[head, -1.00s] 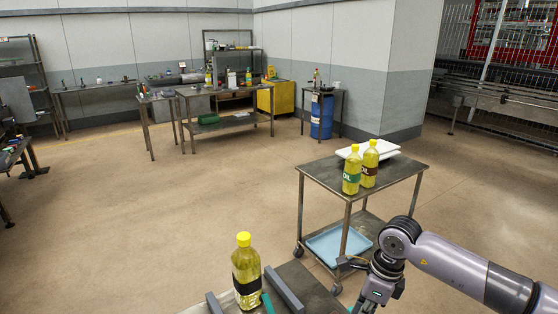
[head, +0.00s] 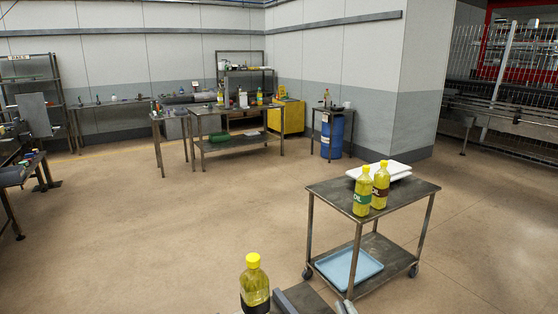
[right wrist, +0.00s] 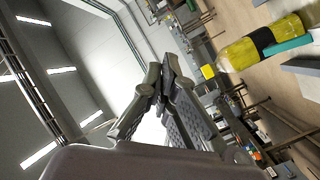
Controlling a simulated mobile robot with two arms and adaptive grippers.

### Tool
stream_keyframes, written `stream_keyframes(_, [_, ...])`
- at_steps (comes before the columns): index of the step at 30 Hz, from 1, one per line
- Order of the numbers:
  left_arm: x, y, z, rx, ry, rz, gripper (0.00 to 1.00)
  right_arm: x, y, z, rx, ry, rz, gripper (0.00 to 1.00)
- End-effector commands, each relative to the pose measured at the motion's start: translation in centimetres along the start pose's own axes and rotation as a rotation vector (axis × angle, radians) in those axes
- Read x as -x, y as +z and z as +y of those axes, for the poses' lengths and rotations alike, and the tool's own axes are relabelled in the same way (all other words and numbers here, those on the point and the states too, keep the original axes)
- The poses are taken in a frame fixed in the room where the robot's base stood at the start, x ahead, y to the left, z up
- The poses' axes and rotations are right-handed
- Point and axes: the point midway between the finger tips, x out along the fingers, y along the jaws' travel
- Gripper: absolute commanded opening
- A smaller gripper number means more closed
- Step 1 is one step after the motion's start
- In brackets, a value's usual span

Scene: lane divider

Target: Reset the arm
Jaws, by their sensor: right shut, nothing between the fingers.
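My right gripper (right wrist: 167,65) shows in the right wrist view with its fingers together and nothing between them. It points up against the wall and ceiling, apart from any object. In the head view the right arm no longer shows clearly. A yellow oil bottle with a black band (head: 255,285) stands upright at the bottom of the head view, its lower part cut off. A bottle with a black band (right wrist: 262,42) also shows at the upper right of the right wrist view, beside a teal piece. My left gripper is not in view.
A grey divider bar (head: 286,303) lies next to the near bottle. The floor at the middle left is clear.

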Motion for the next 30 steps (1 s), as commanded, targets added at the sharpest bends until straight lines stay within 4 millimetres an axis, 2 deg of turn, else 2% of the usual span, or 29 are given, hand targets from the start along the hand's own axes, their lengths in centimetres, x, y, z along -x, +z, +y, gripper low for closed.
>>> stream_keyframes(1, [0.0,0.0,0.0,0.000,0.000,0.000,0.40,1.6,3.3,-1.2,-0.097,-0.045,-0.136,0.00])
stream_keyframes(3, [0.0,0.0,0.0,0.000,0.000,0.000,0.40,4.2,7.5,-3.1,-0.216,-0.110,-0.321,0.00])
stream_keyframes(7, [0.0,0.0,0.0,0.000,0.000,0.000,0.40,9.8,12.8,-6.5,-0.381,-0.225,-0.601,0.00])
stream_keyframes(12, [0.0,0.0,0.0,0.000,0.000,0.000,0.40,16.3,16.0,-9.8,-0.517,-0.343,-0.854,0.00])
stream_keyframes(20, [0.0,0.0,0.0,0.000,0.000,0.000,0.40,25.3,17.6,-13.1,-0.650,-0.497,-1.145,0.00])
stream_keyframes(24, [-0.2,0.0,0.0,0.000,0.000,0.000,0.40,23.8,20.4,-16.0,-0.641,-0.504,-1.152,0.00])
stream_keyframes(30, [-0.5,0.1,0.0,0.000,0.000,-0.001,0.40,22.7,24.8,-20.6,-0.634,-0.517,-1.173,0.00])
